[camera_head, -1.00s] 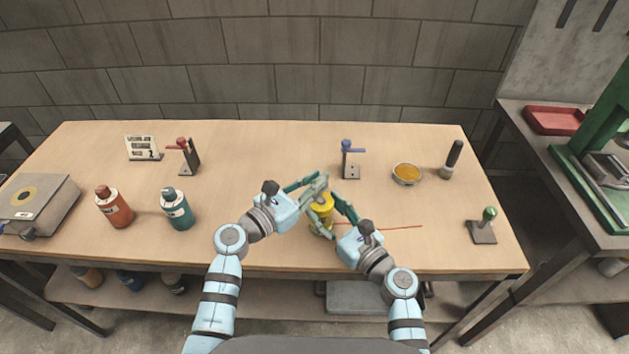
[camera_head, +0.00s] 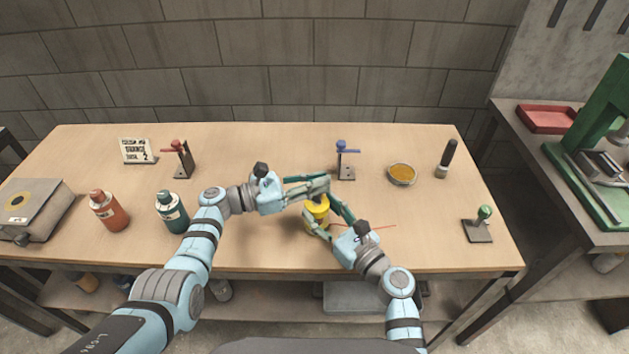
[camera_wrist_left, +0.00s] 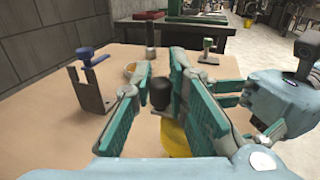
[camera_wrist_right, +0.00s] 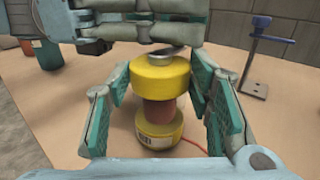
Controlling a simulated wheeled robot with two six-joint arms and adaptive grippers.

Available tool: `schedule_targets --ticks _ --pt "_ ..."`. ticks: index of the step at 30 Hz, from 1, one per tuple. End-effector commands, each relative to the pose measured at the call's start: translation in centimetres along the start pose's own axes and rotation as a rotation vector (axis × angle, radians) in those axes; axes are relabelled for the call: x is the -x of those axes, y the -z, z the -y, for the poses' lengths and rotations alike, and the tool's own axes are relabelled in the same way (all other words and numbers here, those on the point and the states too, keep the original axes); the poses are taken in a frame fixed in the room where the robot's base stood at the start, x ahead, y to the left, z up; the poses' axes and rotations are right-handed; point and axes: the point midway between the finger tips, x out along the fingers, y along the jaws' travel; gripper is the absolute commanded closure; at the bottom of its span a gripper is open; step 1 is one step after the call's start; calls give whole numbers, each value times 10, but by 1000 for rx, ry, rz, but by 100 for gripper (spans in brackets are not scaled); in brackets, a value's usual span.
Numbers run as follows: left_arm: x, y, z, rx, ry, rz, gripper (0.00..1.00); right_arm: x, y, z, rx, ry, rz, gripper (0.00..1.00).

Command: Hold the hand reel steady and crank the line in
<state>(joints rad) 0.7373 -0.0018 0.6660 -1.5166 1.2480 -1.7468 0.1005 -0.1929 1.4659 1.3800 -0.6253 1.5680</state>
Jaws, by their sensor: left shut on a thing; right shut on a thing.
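The hand reel (camera_head: 317,214) stands upright near the table's front edge, with yellow flanges and a red-brown core in the right wrist view (camera_wrist_right: 158,112). My right gripper (camera_head: 319,205) is shut around its sides. My left gripper (camera_head: 326,184) is over the reel's top, shut on the black crank knob (camera_wrist_left: 161,93). Its fingers hide most of the crank in the head view; part of the metal crank arm shows in the right wrist view (camera_wrist_right: 168,52). The red line (camera_head: 384,227) runs out to the right from the reel, partly hidden behind my right gripper.
A blue-topped stand (camera_head: 345,160) and an orange-filled bowl (camera_head: 402,174) are behind. A green-knobbed stand (camera_head: 481,224) is right. Red (camera_head: 108,211) and teal (camera_head: 171,211) bottles, a red-topped stand (camera_head: 181,160) and a sign (camera_head: 137,151) are left.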

Motion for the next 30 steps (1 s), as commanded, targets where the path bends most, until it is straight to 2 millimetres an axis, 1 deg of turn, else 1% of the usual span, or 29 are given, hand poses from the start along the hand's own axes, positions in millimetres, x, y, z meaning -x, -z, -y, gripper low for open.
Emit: schedule_targets --ticks 1,6,18,19,22,30 --pt "1 3 -2 2 6 -9 100 0 -1 -1 0 -4 3 85" --pt "1 2 -1 2 40 -5 100 0 -1 -1 0 -5 3 85" --pt "1 0 0 1 48 -1 100 0 -1 -1 -2 -3 3 85" --pt "1 0 0 2 48 -1 81 0 -1 -1 -2 -2 3 85" --pt "1 0 0 2 49 0 65 0 -1 0 -1 -2 2 85" --pt "0 0 1 2 50 2 64 0 0 0 0 -1 2 85"
